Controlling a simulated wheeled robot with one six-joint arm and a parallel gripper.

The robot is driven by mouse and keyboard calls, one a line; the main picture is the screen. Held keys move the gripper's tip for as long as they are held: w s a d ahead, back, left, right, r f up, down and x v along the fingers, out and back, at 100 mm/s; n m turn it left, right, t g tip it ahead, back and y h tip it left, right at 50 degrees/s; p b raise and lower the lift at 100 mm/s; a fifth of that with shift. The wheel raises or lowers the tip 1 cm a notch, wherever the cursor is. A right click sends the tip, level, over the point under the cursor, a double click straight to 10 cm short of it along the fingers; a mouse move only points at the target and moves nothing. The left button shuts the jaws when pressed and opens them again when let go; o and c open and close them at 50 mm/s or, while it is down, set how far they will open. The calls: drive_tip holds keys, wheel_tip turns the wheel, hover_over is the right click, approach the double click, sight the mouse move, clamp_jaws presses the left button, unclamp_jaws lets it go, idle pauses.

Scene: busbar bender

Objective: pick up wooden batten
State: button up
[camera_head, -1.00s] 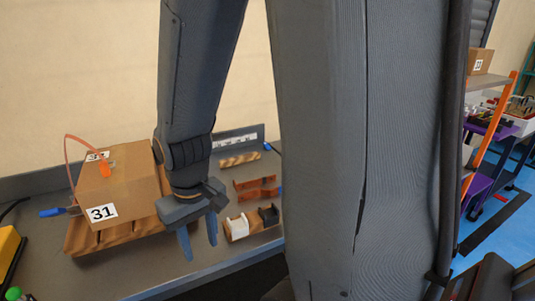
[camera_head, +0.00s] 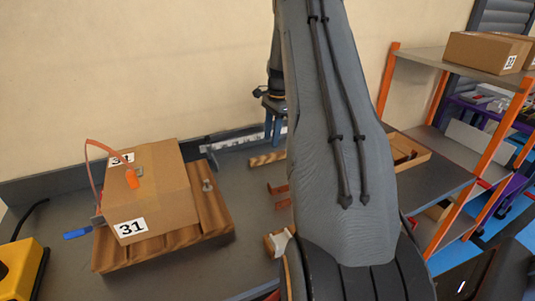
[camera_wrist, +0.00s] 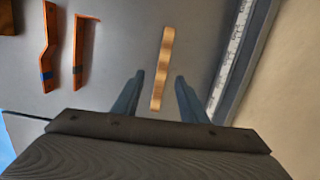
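The wooden batten (camera_wrist: 163,68) is a short light-brown striped strip lying on the grey bench. In the wrist view it lies between the spread fingers of my gripper (camera_wrist: 160,97), running away beyond the tips. In the head view the batten (camera_head: 266,158) shows near the back of the bench, its right end hidden behind my arm. My gripper (camera_head: 274,142) is above and just behind it in that view, pointing down. The fingers are open with nothing between them that I can see held; the height above the batten is hard to tell.
Two copper busbar pieces (camera_wrist: 84,50) (camera_wrist: 50,50) lie beside the batten. A white-marked ruler rail (camera_wrist: 230,60) runs along the bench's back. A cardboard box (camera_head: 150,195) marked 31 sits on a wooden pallet (camera_head: 212,205) at left. An orange-framed shelf (camera_head: 440,85) stands right.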

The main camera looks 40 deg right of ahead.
sight(272, 154)
drive_tip(key=shift+w+d+f, duration=0.1)
drive_tip(key=shift+d+f, duration=0.15)
drive_tip(key=shift+d, duration=0.15)
drive_tip(key=shift+d+f+m+p, duration=0.1)
drive_tip(key=shift+f+m+p, duration=0.4)
drive_tip(key=shift+f, duration=0.95)
drive_tip(key=shift+n, duration=0.3)
drive_tip(key=shift+w+f+p, duration=0.1)
drive_tip(key=shift+f+p, duration=1.1)
drive_tip(key=shift+f, duration=1.05)
drive_tip(key=shift+c, duration=0.3)
clamp_jaws()
